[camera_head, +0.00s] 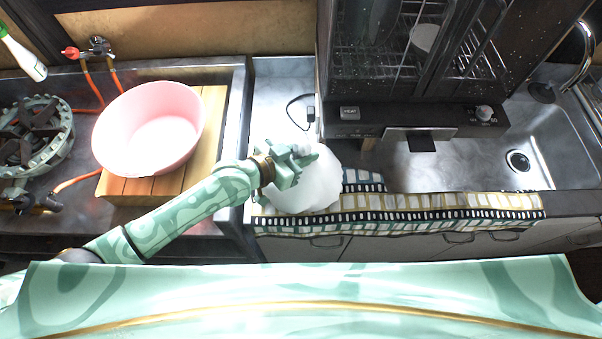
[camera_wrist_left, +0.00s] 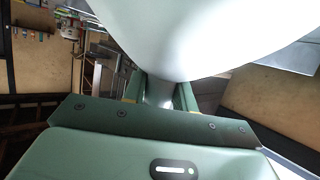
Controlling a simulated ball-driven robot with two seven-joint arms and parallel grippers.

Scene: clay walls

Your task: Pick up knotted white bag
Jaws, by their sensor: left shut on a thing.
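The knotted white bag (camera_head: 318,187) is a rounded white bundle at the middle of the head view, over the counter by the patterned cloth. My left gripper (camera_head: 300,158) is at the bag's top and shut on it. In the left wrist view the bag (camera_wrist_left: 200,35) fills the top middle, and its narrow neck sits between the two fingers of my left gripper (camera_wrist_left: 160,95). The arm and hand hide part of the bag in the head view. I cannot tell whether the bag touches the counter. My right gripper is not in view.
A pink basin (camera_head: 150,130) stands on a wooden board (camera_head: 215,105) to the left, near a gas burner (camera_head: 30,135). A dark dish dryer (camera_head: 420,120) stands behind to the right, beside a metal sink (camera_head: 540,130). A patterned cloth (camera_head: 430,208) lies along the counter's front edge.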

